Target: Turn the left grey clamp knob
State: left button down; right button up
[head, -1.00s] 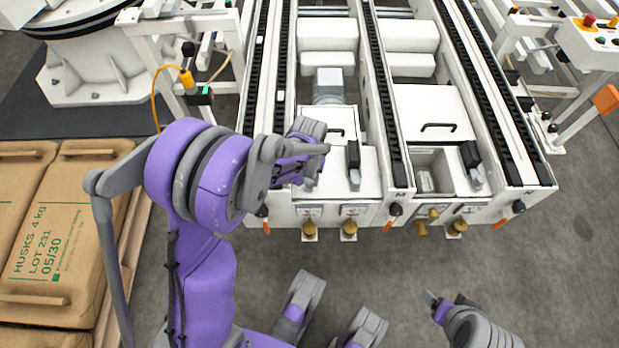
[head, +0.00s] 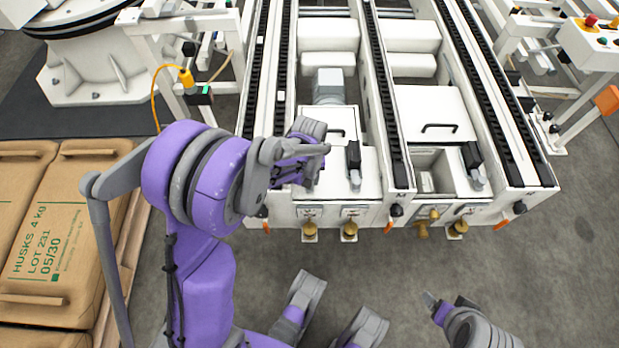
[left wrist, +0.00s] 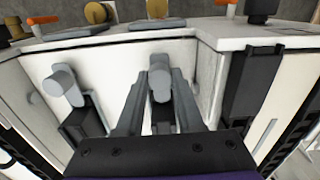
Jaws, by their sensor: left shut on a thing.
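My left gripper (left wrist: 158,88) is shut on the left grey clamp knob (left wrist: 160,82), with one finger on each side of it in the left wrist view. The knob stands over a black clamp part inside the white machine bay. In the head view my left gripper (head: 312,163) is over the left side of the front bay and hides this knob. A second grey clamp knob (head: 354,179) with a black body is to its right; it also shows in the left wrist view (left wrist: 62,82). My right gripper (head: 434,303) is low in the head view, away from the machine; its jaw opening is unclear.
Another black clamp (head: 471,155) with a grey knob is in the right bay. Brass knobs (head: 349,230) line the machine's front edge. Dark conveyor rails (head: 379,85) run away from me. Brown sacks (head: 62,235) lie at left. Floor in front is clear.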

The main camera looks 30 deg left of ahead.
pick_arm(q)
jog(key=c, duration=0.5)
grip_release()
jog(key=shift+c, duration=0.2)
notch_tip(320, 180, up, 11)
jog(key=p, duration=0.3)
pick_arm(e)
jog(key=r, duration=0.4)
jog(key=shift+s, duration=0.2)
pick_arm(q)
jog(key=shift+f, duration=0.1)
pick_arm(e)
jog(key=shift+f, duration=0.1)
pick_arm(q)
jog(key=s+d+r+m+t, duration=0.2)
jog(key=s+d+r+m, duration=0.1)
jog(key=s, duration=0.6)
jog(key=s+d+r+m+t, duration=0.3)
jog(key=s+d+r, duration=0.1)
jog(key=s, duration=0.5)
notch_tip(320, 180, up, 19)
jog(key=w+p, duration=0.2)
jog(key=p, duration=1.6)
jog(key=shift+w, duration=0.35)
pick_arm(e)
notch_tip(320, 180, up, 20)
jog(key=w+t, duration=0.1)
jog(key=w, duration=0.1)
